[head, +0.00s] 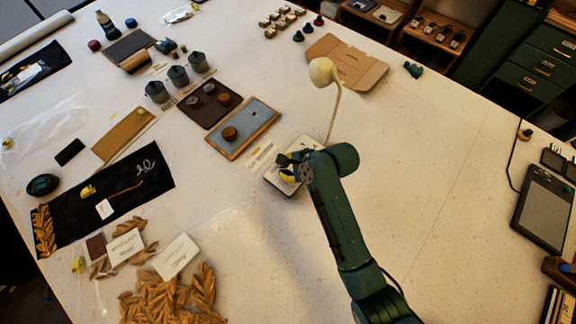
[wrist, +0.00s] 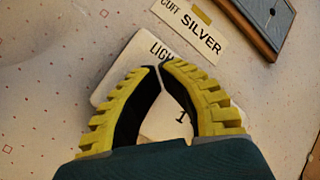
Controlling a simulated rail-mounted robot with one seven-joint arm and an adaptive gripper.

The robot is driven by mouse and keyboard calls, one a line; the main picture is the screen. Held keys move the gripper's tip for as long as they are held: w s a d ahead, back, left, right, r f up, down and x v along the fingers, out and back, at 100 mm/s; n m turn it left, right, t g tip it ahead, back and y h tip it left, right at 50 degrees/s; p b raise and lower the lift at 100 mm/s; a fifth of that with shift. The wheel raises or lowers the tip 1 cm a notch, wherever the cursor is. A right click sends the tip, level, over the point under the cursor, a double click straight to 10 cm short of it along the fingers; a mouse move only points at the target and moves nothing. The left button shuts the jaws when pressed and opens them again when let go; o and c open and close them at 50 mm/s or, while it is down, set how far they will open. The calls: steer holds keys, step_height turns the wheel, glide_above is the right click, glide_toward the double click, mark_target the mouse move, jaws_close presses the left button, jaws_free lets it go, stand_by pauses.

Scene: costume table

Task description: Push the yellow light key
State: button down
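My gripper (wrist: 159,67) has its two yellow-ribbed, black-padded fingers drawn together at the tips, with nothing seen between them. It is over a white panel (wrist: 112,88) marked "LIGH…", the rest of the word covered, and a "1". In the head view my gripper (head: 281,168) is over the same panel (head: 272,181), at the foot of a cream lamp (head: 322,72) on a thin curved stem. I cannot make out the yellow light key in either view; the fingers cover part of the panel. Whether the tips touch the panel cannot be told.
A "CUFF SILVER" label (wrist: 190,27) lies beside a wood-framed blue-grey tray (wrist: 279,22), which holds a brown knob in the head view (head: 229,133). A flat cardboard piece (head: 360,70) lies behind the lamp. The table right of my arm is mostly clear.

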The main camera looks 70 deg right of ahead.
steer(key=shift+f, duration=0.15)
stand_by(0.3)
steer(key=shift+f, duration=0.3)
steer(key=shift+f+p, duration=0.2)
steer(key=shift+p, duration=0.1)
steer(key=shift+r+p, duration=0.65)
steer(key=shift+p, duration=0.4)
step_height(320, 180, up, 6)
steer(key=p, duration=0.8)
steer(key=shift+r, duration=0.1)
